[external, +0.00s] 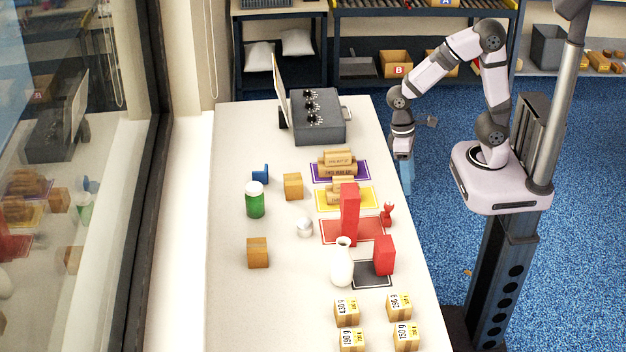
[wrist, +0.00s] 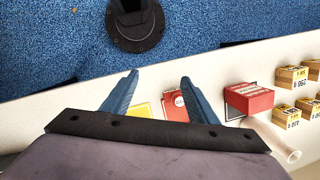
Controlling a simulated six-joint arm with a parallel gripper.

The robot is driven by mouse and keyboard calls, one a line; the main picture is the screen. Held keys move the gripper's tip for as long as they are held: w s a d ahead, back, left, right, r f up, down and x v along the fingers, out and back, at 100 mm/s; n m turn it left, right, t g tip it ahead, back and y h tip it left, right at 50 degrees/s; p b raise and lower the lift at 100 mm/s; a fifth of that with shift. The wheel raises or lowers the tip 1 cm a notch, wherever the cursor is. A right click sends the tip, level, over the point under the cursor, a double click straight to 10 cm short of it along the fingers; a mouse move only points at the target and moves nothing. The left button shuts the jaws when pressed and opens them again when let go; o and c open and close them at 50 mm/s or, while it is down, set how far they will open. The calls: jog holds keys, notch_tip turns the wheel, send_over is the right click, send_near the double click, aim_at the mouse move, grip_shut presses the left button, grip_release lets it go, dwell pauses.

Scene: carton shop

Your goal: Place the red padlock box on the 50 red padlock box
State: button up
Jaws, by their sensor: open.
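A tall red box or stack (external: 349,212) stands upright on the red mat (external: 328,236), right of the table's middle. A shorter red box (external: 384,254) stands at the dark mat (external: 371,280), nearer the front. A red box with pale print also shows right of my fingers in the wrist view (wrist: 250,97). The printing is too small to tell which box carries the 50. My gripper (external: 405,182) hangs beyond the table's right edge, apart from both boxes. In the wrist view its blue fingers (wrist: 159,77) are spread with nothing held between them.
A white vase (external: 341,264) stands close left of the shorter red box. A small red figure (external: 387,213) is beside the tall one. Several labelled cartons (external: 347,312) stand in front. The table's left front is clear.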

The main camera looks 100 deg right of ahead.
jog(key=n, duration=0.1)
jog(key=s+d+n+t+h, duration=0.1)
jog(key=s+n, duration=0.1)
jog(key=n, duration=0.1)
jog(key=shift+s+d+f+t+h, duration=0.15)
jog(key=shift+f+t+h, duration=0.15)
jog(key=shift+t+h, duration=0.1)
